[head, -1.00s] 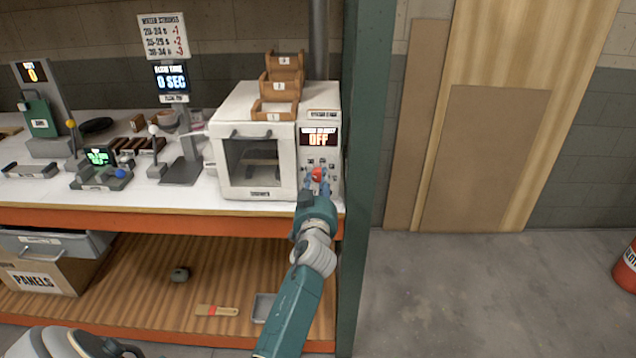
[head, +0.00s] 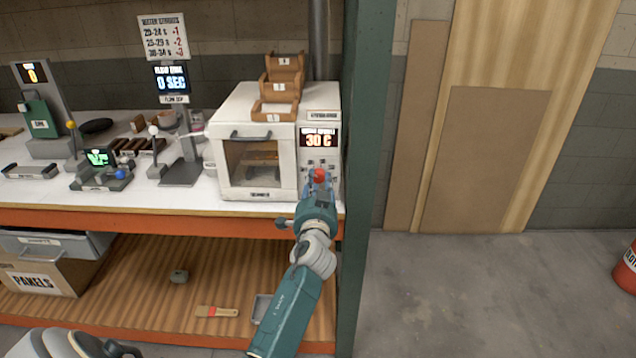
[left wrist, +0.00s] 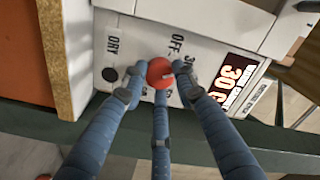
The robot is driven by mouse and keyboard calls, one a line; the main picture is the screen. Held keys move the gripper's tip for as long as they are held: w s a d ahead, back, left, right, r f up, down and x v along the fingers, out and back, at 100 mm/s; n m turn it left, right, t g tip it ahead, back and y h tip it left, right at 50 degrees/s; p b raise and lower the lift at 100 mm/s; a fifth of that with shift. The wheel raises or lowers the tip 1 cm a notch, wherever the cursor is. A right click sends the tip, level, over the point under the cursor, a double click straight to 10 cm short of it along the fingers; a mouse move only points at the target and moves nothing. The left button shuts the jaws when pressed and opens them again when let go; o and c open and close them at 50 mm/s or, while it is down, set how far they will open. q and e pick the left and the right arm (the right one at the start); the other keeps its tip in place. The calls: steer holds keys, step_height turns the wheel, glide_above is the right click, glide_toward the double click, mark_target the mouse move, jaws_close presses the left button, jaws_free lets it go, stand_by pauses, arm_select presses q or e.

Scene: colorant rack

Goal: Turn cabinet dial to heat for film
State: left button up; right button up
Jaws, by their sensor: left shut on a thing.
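The white cabinet (head: 258,180) stands at the right end of the workbench, its window lit inside. Its display (head: 319,139) reads "30 C". The red dial (head: 319,175) is on the front panel below the display, and it also shows in the left wrist view (left wrist: 160,72) with "OFF" and "DRY" printed around it. Other printed marks are partly hidden by my fingers. My left gripper (head: 319,184) is at the panel with its fingers closed around the dial; it also shows in the left wrist view (left wrist: 158,80).
Wooden stepped trays (head: 280,88) sit on top of the cabinet. A green post (head: 362,150) stands close to the right of the cabinet. Bench devices (head: 100,170) stand to the left. The floor to the right is mostly clear.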

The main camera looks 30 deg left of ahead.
arm_select(q)
steer(key=shift+r, duration=0.2)
steer(key=o, duration=1.2)
steer(key=shift+w, duration=0.1)
steer(key=shift+c, duration=0.2)
steer(key=shift+f, duration=0.15)
steer(key=v, duration=1.2)
steer(key=shift+w+f, duration=0.1)
steer(key=shift+f, duration=0.05)
